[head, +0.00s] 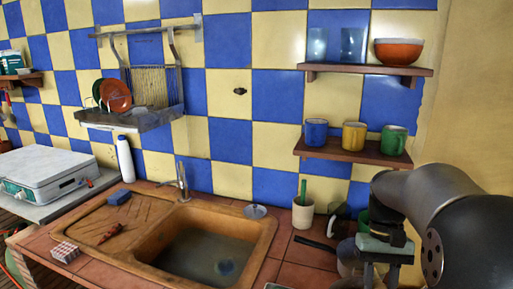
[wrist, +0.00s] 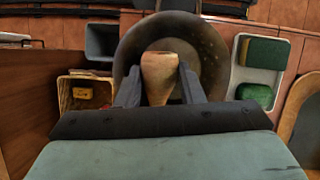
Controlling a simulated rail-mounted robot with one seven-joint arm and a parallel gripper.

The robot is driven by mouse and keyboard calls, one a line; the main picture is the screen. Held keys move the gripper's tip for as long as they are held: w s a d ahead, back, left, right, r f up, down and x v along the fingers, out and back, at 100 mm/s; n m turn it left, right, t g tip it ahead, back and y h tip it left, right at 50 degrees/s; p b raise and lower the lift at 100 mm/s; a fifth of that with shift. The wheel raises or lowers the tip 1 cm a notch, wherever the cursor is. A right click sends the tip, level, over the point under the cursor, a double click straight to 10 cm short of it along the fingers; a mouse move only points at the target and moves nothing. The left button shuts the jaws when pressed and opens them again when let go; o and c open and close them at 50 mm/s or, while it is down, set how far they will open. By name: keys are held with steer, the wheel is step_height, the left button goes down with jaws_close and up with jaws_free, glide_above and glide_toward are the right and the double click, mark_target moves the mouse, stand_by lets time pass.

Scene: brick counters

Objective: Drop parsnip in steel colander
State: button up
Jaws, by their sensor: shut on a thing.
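My gripper (wrist: 160,88) is shut on the parsnip (wrist: 160,68), a pale tan tapered root, with one dark finger on each side. In the wrist view the parsnip shows in front of a dark grey round vessel (wrist: 205,45), which looks like the steel colander. The parsnip overlaps the vessel's middle in this view; I cannot tell its height above it or whether they touch. In the head view my gripper is at the lower right, below my dark arm; its fingertips and the parsnip cannot be made out there.
In the wrist view, a white tray (wrist: 238,76) with green blocks stands right of the vessel. A grey square container (wrist: 101,42) and a yellowish box (wrist: 64,98) stand left. In the head view, the sink (head: 268,232) and a cream pot (head: 303,216) are left of my arm.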

steer(key=o, duration=1.1)
steer(key=shift+c, duration=0.2)
steer(key=p+v, duration=0.1)
steer(key=v, duration=1.6)
steer(key=shift+r+p, duration=0.25)
steer(key=shift+p, duration=0.05)
steer(key=s+a+f+n+t, duration=0.1)
steer(key=s+a+f+t, duration=0.1)
steer(key=s+a+f, duration=0.4)
steer(key=s+a+f+n+t, duration=0.1)
steer(key=s+a+f+t, duration=0.2)
steer(key=s+a+f, duration=0.4)
steer(key=s+f, duration=0.7)
steer(key=f, duration=0.1)
steer(key=shift+h, duration=0.3)
